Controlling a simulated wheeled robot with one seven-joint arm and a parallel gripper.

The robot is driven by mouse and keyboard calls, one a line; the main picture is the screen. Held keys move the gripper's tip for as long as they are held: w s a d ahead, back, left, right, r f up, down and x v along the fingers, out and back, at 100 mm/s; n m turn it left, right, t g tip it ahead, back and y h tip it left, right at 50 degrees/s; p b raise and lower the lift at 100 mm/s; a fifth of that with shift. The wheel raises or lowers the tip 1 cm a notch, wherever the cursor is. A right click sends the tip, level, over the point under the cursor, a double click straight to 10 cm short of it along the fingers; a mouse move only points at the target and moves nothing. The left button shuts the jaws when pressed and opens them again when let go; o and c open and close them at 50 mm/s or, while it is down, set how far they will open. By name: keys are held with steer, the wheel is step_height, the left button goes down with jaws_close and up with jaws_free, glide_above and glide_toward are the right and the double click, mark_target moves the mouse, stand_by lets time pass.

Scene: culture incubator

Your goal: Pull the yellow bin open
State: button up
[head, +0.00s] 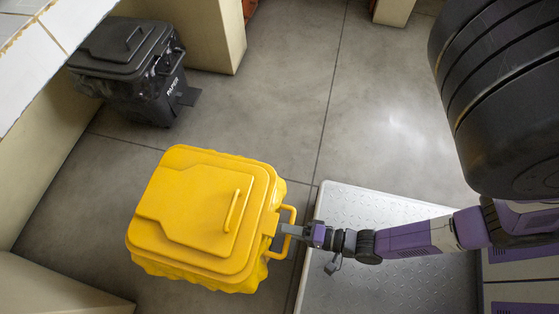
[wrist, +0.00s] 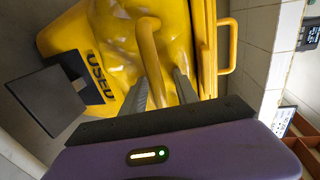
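The yellow bin (head: 188,215) stands on the grey floor, left of centre in the head view, with its lid down. A handle lies on the lid, and a looped handle (head: 291,230) sticks out from its right side. In the wrist view the bin (wrist: 112,45) fills the upper middle, with "USED" on its side. My gripper (head: 279,230) is at the side handle. In the wrist view its two fingers (wrist: 160,86) stand on either side of the yellow handle bar (wrist: 151,55), with slight gaps showing, so it looks open around the bar.
A black bin (head: 130,70) marked "PAPER" stands at the upper left under a tiled counter (head: 30,65). A metal tread plate (head: 345,205) lies right of the yellow bin. A beige cabinet end (head: 50,290) is at the lower left. The floor above the yellow bin is clear.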

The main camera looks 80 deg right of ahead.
steer(key=v, duration=0.7)
steer(key=shift+p, duration=0.45)
steer(key=shift+s, duration=0.15)
steer(key=w+r+n+p, duration=0.2)
steer(key=r+n+p, duration=0.4)
steer(key=r, duration=1.2)
steer(key=w+r+n+p, duration=0.2)
steer(key=r+n+p, duration=0.4)
steer(key=r, duration=1.2)
steer(key=w+r+n+p, duration=0.2)
steer(key=r+n+p, duration=0.4)
steer(key=r+p, duration=0.6)
step_height(320, 180, up, 6)
steer(key=shift+w+g+p, duration=0.25)
steer(key=shift+g+p, duration=0.05)
steer(key=shift+g, duration=0.1)
